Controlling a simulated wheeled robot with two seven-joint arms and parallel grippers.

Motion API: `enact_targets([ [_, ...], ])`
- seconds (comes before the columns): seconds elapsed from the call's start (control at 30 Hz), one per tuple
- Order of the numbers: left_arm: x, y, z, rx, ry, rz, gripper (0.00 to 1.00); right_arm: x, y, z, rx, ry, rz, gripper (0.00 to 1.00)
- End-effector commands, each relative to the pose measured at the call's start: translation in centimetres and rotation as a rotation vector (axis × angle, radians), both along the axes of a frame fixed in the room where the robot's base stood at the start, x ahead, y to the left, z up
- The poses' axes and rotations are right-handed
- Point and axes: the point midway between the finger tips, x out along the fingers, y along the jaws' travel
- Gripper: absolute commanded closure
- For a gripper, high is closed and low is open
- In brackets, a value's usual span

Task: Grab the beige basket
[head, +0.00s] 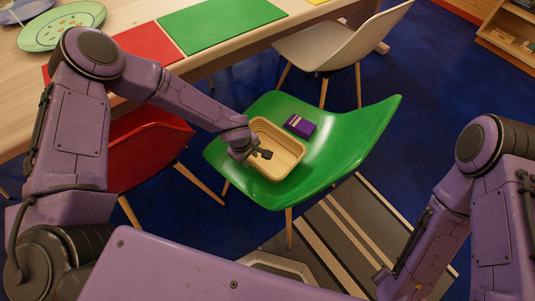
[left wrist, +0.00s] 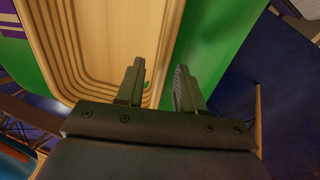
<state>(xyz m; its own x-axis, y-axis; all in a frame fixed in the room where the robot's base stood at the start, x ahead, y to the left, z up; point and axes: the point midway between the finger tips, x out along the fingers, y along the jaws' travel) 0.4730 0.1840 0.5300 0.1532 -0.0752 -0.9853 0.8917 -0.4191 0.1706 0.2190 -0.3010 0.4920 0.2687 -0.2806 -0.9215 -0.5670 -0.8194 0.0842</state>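The beige basket (head: 284,151), an open ribbed tray with rounded corners, sits on the green chair seat. In the left wrist view the basket (left wrist: 110,35) fills the upper middle. My left gripper (head: 265,153) is over the basket's near-left side in the head view. In the left wrist view its two fingers (left wrist: 160,82) stand apart, with the basket's side rim between them or just beyond their tips. I cannot tell whether they touch it. My right arm shows at the right, but its gripper is out of view.
The green chair (head: 340,143) also holds a purple box (head: 299,125) beside the basket. A red chair (head: 150,145) is at its left and a white chair (head: 340,42) behind. A wooden table (head: 140,22) with mats and plates spans the upper left.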

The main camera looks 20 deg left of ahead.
Motion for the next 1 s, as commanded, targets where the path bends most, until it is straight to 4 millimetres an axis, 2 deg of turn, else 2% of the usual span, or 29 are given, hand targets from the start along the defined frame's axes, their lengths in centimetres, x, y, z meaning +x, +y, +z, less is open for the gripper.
enact_targets([
  [0.3, 0.6, -0.2, -5.1, 0.002, 0.002, 0.000, 0.63, 0.0, 0.0, -1.1, 0.000, 0.000, 0.000, 0.57],
  [0.57, 0.8, -0.3, -5.6, 0.003, 0.001, 0.000, 0.63, 0.0, 0.0, -1.1, 0.000, 0.000, 0.000, 0.57],
  [0.6, 0.8, -0.3, -5.6, 0.003, 0.001, 0.000, 0.69, 0.0, 0.0, -1.1, 0.000, 0.000, 0.000, 0.57],
  [0.7, 0.8, -0.2, -5.6, 0.003, 0.001, 0.000, 1.00, 0.0, 0.0, -1.1, 0.000, 0.000, 0.000, 0.57],
  [1.0, 0.8, -0.2, -5.5, 0.003, 0.001, 0.000, 1.00, 0.0, 0.0, -1.1, 0.000, 0.000, 0.000, 0.57],
])
